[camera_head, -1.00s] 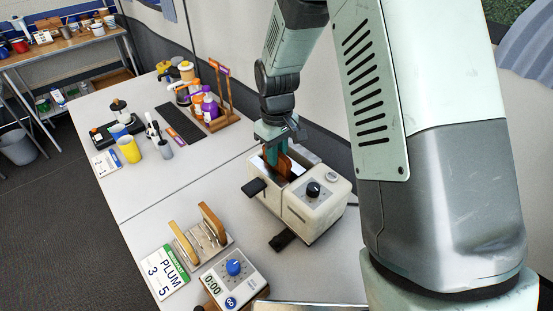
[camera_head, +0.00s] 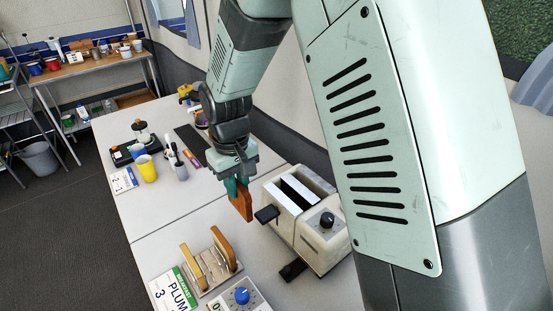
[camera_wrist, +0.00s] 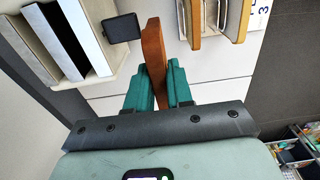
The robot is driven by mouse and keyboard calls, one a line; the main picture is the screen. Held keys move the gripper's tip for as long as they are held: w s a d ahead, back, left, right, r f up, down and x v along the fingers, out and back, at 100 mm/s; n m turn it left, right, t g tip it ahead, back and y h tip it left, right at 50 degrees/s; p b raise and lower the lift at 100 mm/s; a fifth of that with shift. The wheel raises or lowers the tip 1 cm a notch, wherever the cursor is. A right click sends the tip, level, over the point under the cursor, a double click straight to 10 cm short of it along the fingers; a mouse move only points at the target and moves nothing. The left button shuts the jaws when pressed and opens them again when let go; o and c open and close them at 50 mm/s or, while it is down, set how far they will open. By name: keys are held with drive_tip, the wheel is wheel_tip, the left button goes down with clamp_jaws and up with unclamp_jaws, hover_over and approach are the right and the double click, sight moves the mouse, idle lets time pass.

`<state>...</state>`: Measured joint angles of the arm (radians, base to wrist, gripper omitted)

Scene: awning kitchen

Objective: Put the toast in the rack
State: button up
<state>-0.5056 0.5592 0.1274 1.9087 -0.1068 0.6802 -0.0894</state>
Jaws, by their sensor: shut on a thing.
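My gripper (camera_head: 235,186) is shut on a brown slice of toast (camera_head: 241,203), held on edge in the air just left of the toaster (camera_head: 309,232). In the wrist view the toast (camera_wrist: 153,48) stands between the teal fingertips (camera_wrist: 158,88). The cream toaster has two white-edged slots, a dark lever and a black knob. The toast rack (camera_head: 213,273) stands on the table below and left of my gripper, with wooden ends and thin metal dividers. Part of the rack also shows at the top of the wrist view (camera_wrist: 207,28). No toast is visible in the rack.
A timer with a blue knob (camera_head: 240,297) and a PLUM card (camera_head: 174,292) lie by the rack. A yellow cup (camera_head: 147,169) and other items stand farther back. The table between them and the rack is clear.

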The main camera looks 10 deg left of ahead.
drive_tip(key=s+a+f, duration=0.5)
drive_tip(key=s+a, duration=0.2)
drive_tip(key=s, duration=0.1)
drive_tip(key=shift+s+f, duration=0.15)
drive_tip(key=shift+f, duration=4.15)
drive_tip(key=o, duration=1.1)
drive_tip(key=shift+r, duration=3.5)
